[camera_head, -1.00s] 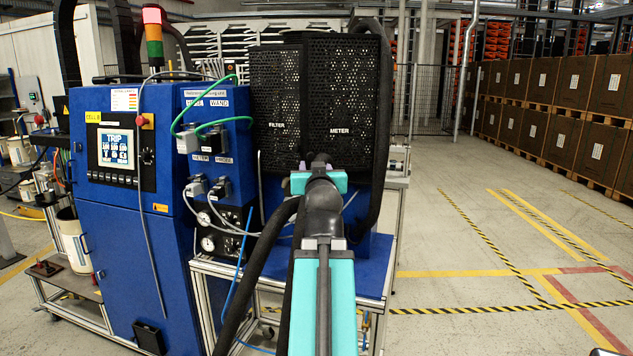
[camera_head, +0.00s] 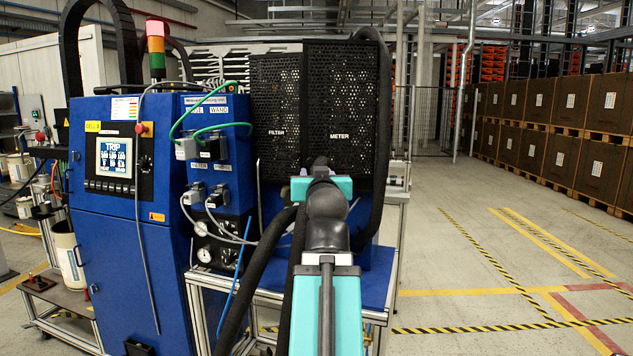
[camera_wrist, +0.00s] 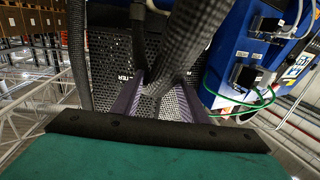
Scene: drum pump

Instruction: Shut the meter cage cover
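The meter cage cover (camera_head: 345,105) is a black perforated panel marked METER, upright in the head view, right of the panel marked FILTER (camera_head: 275,105). Its top edge shows higher than the FILTER panel's, and its left edge seems to stand forward; I cannot tell the gap exactly. My gripper (camera_wrist: 160,85) points at black mesh in the wrist view. Its two purple fingers are apart, with nothing seen gripped between them. In the head view my wrist hides most of the gripper, in front of the METER panel's lower part. Contact with the cover cannot be seen.
A thick black hose (camera_head: 384,120) runs down the cage's right side. The blue control cabinet (camera_head: 115,215) with green cables stands left. A blue-topped bench (camera_head: 375,275) lies below the cage. Open floor with striped markings (camera_head: 490,260) and stacked boxes (camera_head: 570,110) are at right.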

